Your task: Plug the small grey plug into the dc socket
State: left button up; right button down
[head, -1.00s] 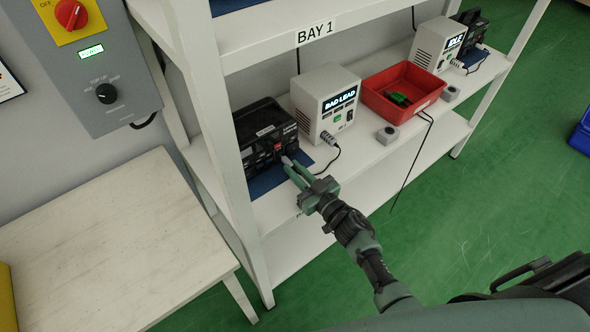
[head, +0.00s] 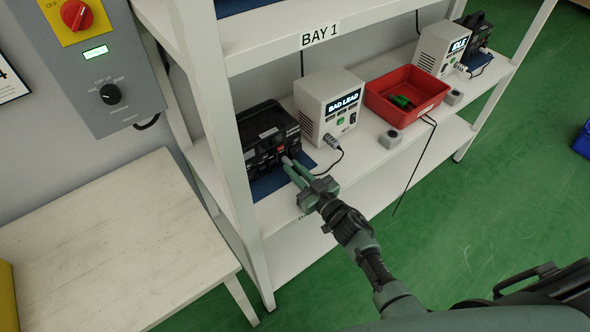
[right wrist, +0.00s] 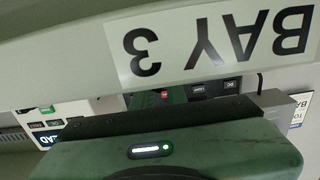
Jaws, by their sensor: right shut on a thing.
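My right gripper (head: 292,168) is shut at the front of the black power unit (head: 266,135) on the shelf. A small grey thing, seemingly the small grey plug (head: 286,160), shows at its fingertips, close to the unit's front face. I cannot tell whether it touches a socket. In the right wrist view the upside-down front of the unit shows a label reading DC (right wrist: 230,85), a lamp label and a red part. The socket opening and plug are hidden there behind the green gripper body (right wrist: 100,160). My left gripper is not in view.
The upper shelf edge (head: 270,52) and shelf post (head: 215,120) are close. A bare table (head: 110,250) stands at left.

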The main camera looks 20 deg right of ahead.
jog(key=shift+w, duration=0.15)
jog(key=c, duration=1.3)
grip_release()
jog(key=shift+c, duration=0.2)
jog(key=v, duration=0.7)
jog(key=shift+s+d, duration=0.1)
jog(key=shift+s, duration=0.25)
